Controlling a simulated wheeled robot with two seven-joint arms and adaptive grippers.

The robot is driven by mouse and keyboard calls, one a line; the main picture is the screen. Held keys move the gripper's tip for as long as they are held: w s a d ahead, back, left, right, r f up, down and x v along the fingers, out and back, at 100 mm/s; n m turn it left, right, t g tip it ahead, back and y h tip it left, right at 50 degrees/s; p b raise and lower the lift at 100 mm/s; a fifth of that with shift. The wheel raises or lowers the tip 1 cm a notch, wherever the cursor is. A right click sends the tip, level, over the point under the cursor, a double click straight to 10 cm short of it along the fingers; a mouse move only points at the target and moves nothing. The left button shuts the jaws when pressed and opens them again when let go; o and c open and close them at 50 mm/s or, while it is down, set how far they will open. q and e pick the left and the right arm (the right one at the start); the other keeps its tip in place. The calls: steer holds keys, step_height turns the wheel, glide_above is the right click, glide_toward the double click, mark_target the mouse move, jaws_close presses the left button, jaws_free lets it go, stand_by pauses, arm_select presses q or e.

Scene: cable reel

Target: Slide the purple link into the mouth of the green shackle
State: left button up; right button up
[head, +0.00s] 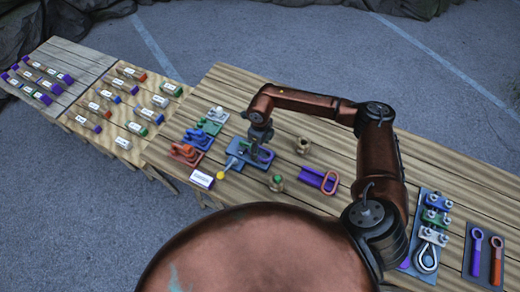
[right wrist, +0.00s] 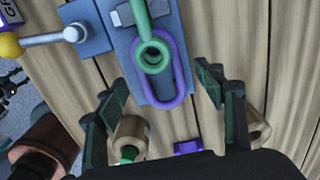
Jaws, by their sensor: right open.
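The purple link (right wrist: 181,72) is a long closed loop lying over a blue plate (right wrist: 118,66) in the right wrist view. The green shackle (right wrist: 141,17) reaches down from the top of that view. Its round eye overlaps the inside of the link; I cannot tell whether the two are threaded. In the head view the link (head: 267,156) shows beside my right gripper (head: 258,150). My right gripper (right wrist: 163,82) is open, with its fingers apart on either side of the link's lower end and touching nothing visible. My left gripper is not in view.
A yellow-knobbed pin (head: 221,175) sticks out from the plate. Other shackle plates (head: 186,153) lie left. Bare wood lies between.

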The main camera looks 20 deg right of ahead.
step_height(320, 180, up, 11)
stand_by(0.3)
